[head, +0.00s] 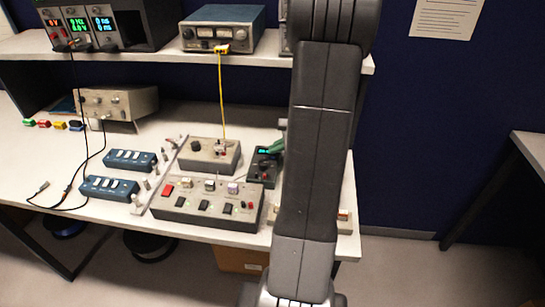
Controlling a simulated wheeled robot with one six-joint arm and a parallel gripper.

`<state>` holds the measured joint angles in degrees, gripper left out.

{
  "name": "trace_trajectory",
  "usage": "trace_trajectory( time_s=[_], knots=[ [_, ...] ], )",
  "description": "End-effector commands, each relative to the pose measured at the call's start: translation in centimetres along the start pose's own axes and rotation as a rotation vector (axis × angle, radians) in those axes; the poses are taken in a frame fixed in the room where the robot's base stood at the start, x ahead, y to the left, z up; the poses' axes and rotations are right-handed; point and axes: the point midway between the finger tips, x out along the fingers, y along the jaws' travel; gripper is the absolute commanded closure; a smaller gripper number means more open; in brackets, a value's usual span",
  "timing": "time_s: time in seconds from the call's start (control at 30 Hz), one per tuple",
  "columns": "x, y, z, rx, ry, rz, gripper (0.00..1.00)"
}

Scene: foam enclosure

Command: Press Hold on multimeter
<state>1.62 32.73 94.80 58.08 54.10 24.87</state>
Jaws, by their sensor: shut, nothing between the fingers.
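A small dark device with a lit teal display, which looks like the multimeter (262,167), lies on the bench just left of my arm. Something green is at its upper right, beside my arm. Its buttons are too small to read, so I cannot pick out Hold. My dark arm link runs from top to bottom across the right of the bench and covers what lies behind it. My gripper does not show in the head view.
A grey control box (206,205) with switches stands left of the multimeter, with another grey box (209,154) behind it. A yellow cable (222,100) hangs from the shelf instrument (222,28). Two blue switch boxes (131,160) sit farther left. A shelf (150,50) overhangs the back.

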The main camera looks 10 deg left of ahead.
Motion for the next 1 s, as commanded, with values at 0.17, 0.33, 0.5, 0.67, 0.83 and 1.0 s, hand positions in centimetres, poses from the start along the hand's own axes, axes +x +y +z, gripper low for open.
trace_trajectory(
  time_s=[0.17, 0.33, 0.5, 0.67, 0.83, 1.0],
  knots=[
    [-1.4, -1.0, 1.0, -0.001, 0.0, 0.0, 1.0],
    [-2.6, -1.9, 1.9, -0.002, 0.0, -0.001, 1.0],
    [-3.4, -2.5, 2.5, -0.001, 0.0, -0.001, 1.0],
    [-3.3, -2.4, 2.4, 0.0, 0.0, 0.0, 1.0],
    [-3.3, -2.4, 2.4, 0.0, 0.0, 0.0, 1.0],
    [-3.3, -2.4, 2.4, 0.0, 0.0, 0.0, 1.0]
  ],
)
